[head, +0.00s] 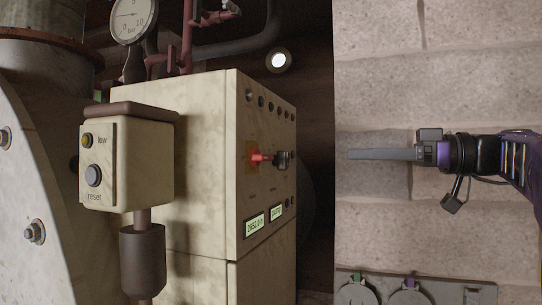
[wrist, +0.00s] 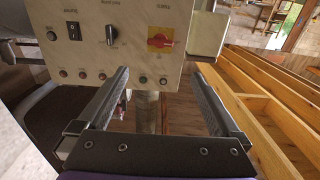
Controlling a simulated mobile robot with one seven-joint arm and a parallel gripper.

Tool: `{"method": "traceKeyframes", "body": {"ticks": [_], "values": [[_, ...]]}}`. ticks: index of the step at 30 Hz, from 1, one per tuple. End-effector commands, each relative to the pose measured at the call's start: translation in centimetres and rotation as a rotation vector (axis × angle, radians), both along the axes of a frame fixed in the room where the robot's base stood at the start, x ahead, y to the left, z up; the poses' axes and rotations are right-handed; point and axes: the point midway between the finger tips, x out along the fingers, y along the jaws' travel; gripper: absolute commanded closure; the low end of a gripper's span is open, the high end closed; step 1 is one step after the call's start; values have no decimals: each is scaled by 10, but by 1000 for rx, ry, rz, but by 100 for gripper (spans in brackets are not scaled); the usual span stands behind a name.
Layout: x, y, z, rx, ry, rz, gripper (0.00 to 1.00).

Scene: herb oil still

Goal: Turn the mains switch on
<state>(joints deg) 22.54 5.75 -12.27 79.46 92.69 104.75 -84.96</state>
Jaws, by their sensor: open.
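A red rotary handle on a yellow plate, which looks like the mains switch, is on the cabinet's front panel in the head view (head: 258,157) and in the wrist view (wrist: 160,41). Its on/off position is too small to tell. My gripper (head: 352,154) is to the right of the panel in the head view, apart from it and at about the switch's height. In the wrist view my gripper (wrist: 161,72) is open and empty, its two fingers pointing at the panel. The red handle lies just beyond the gap between the fingertips.
A black knob (wrist: 112,36) and a black rocker switch (wrist: 74,31) sit beside the red handle. A row of small round fittings (wrist: 85,74) runs along the panel. A low/reset box (head: 145,165) stands left of the cabinet (head: 185,225). Wooden shelving (wrist: 255,100) is at right in the wrist view.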

Motion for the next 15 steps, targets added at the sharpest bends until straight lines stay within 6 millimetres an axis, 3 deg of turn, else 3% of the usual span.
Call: {"method": "traceKeyframes", "body": {"ticks": [5, 15], "values": [[7, 23, 0, -1, -1, 5, 0], [33, 92, 0, -1, 3, 2, 0]]}}
